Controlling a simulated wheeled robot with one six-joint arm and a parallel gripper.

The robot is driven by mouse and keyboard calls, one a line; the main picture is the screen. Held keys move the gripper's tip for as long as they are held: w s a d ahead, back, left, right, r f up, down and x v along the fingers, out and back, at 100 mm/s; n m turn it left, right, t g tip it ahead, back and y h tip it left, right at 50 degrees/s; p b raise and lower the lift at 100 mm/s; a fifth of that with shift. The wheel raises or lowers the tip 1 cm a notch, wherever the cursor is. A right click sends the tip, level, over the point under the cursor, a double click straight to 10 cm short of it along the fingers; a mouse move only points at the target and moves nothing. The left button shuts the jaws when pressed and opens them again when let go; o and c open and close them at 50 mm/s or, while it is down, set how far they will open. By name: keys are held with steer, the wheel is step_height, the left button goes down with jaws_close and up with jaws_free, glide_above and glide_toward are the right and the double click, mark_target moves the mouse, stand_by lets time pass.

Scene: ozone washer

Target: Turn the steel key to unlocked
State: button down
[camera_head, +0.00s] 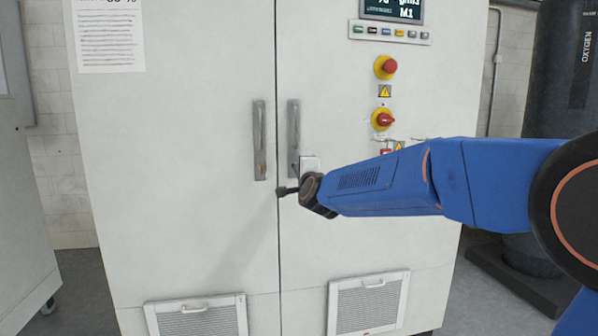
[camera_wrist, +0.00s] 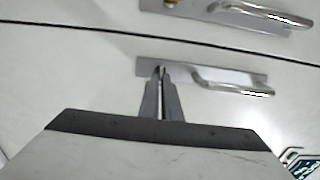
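The cabinet's right door handle (camera_head: 293,135) is a silver bar on a plate. It also shows in the wrist view (camera_wrist: 232,87), with its plate (camera_wrist: 205,75) running left of the bar. My gripper (camera_wrist: 160,72) reaches the left end of this plate, its two grey fingertips close together. The steel key is not distinct; the fingertips cover the spot at that plate end, and I cannot tell whether they hold it. In the head view my gripper (camera_head: 284,191) is a small dark shape by the door seam, below the handle.
The left door handle (camera_head: 259,140) has a brass-coloured lock part (camera_head: 260,172) at its lower end. A red emergency button (camera_head: 385,67) and a red rotary switch (camera_head: 383,119) are at upper right. Vents (camera_head: 368,302) are low on the doors. A dark oxygen cylinder (camera_head: 556,80) stands right.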

stand_by(0.3)
steer(key=c, duration=2)
jaws_free()
steer(key=v, duration=1.7)
steer(key=shift+s+d, duration=0.1)
steer(key=shift+s, duration=0.1)
steer(key=shift+d, duration=0.1)
steer(key=s+d+f+n+g+h, duration=0.1)
steer(key=s+d+f+n+g, duration=0.3)
steer(key=s+d+f, duration=0.4)
steer(key=s+d+f+n+g+h, duration=0.2)
steer(key=s+d+f+n+g, duration=0.2)
steer(key=s+d+f, duration=0.5)
steer(key=s+d+f+n+g+h, duration=0.2)
steer(key=s+d+f+n+g, duration=0.2)
steer(key=s+d, duration=0.9)
steer(key=shift+s+d+f+n+g, duration=0.15)
steer(key=shift+s+f+n, duration=0.6)
steer(key=shift+s+f, duration=0.5)
steer(key=shift+s+a+f+n+g, duration=0.15)
steer(key=shift+s+f+n, duration=0.6)
steer(key=shift+s+f, duration=0.5)
